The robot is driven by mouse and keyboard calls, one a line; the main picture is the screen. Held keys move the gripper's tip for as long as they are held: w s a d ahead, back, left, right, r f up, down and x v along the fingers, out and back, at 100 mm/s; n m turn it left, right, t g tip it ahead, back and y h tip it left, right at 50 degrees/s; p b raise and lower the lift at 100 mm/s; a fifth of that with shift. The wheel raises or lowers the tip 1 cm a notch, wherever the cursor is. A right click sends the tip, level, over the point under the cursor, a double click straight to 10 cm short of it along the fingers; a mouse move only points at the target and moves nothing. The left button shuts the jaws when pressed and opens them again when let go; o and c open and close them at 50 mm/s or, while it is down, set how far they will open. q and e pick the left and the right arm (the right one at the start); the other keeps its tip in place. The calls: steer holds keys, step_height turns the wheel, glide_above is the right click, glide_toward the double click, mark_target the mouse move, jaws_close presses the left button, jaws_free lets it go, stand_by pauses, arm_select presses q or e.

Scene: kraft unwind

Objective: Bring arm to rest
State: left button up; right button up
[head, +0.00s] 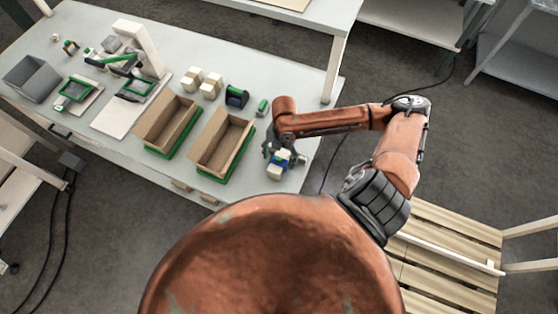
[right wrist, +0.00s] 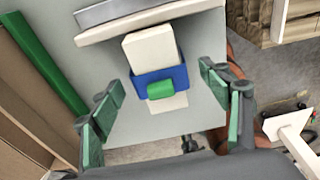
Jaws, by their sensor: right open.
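My right arm reaches from the right over the table's near right end in the head view. My right gripper (head: 275,156) points down there, and in the right wrist view (right wrist: 165,110) its two green-padded fingers are spread wide apart. Between and beyond them is a cream block with a blue band and a green knob (right wrist: 160,80), apart from both fingers. The same block (head: 279,163) shows in the head view near the table's right edge, partly hidden by the gripper. My left gripper is not in view.
Two open cardboard boxes in green trays (head: 195,172) stand left of the gripper. Cream blocks (head: 211,84), a dark green-topped item (head: 236,97) and a grey bin (head: 33,78) are on the table (head: 290,86). A wooden pallet (head: 450,250) lies on the floor at right.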

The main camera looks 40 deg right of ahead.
step_height(320, 180, up, 10)
steer(key=d, duration=0.1)
steer(key=shift+w+d+f, duration=0.15)
steer(key=shift+w, duration=0.2)
